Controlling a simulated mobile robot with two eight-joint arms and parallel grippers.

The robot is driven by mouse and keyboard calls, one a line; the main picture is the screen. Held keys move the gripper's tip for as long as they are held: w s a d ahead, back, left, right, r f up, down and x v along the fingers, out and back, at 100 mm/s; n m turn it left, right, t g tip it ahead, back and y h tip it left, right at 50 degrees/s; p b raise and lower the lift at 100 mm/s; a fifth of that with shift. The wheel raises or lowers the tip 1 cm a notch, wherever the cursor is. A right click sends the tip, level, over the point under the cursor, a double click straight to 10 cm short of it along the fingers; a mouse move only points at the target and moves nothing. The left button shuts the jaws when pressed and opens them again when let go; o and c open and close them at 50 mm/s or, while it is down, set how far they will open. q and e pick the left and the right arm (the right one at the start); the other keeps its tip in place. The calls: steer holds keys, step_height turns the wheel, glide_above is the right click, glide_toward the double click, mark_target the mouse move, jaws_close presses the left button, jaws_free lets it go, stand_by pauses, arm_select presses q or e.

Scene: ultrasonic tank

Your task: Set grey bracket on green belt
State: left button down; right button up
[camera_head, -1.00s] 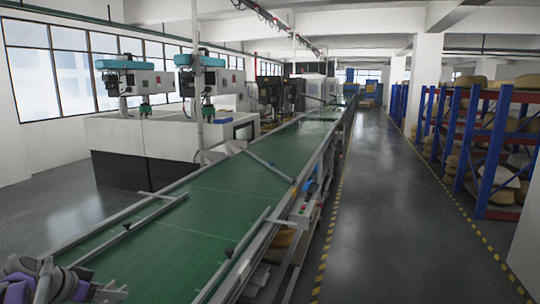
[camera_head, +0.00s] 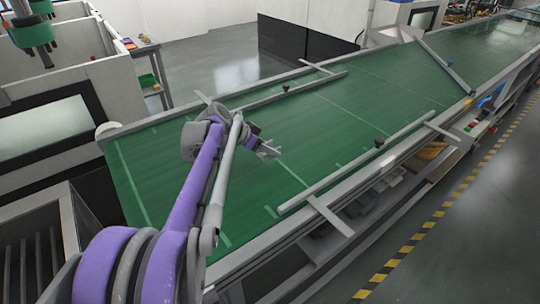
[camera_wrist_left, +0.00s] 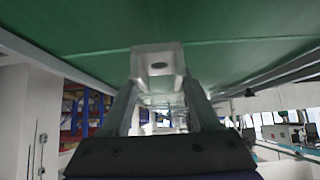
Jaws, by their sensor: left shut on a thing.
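The green belt (camera_head: 310,125) runs from the near left to the far right in the head view. It also fills the top of the left wrist view (camera_wrist_left: 60,25). My left gripper (camera_head: 262,148) is over the near part of the belt. In the left wrist view its fingers (camera_wrist_left: 158,92) are shut on the pale grey bracket (camera_wrist_left: 157,63), which has a dark hole in its face. In the head view the bracket (camera_head: 270,151) is small at the fingertips. I cannot tell whether it touches the belt. My right gripper is not in view.
Grey guide rails (camera_head: 355,160) line both sides of the belt, and a diagonal bar (camera_head: 440,62) crosses it farther along. White machine enclosures (camera_head: 110,95) stand at the left. Bare belt lies around the gripper. A yellow-black floor stripe (camera_head: 420,232) runs along the right.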

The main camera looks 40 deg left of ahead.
mark_target(268, 164)
arm_select(q)
steer(key=shift+f, duration=1.85)
steer(key=shift+c, duration=0.6)
jaws_free()
steer(key=shift+f, duration=0.1)
steer(key=v, duration=1.2)
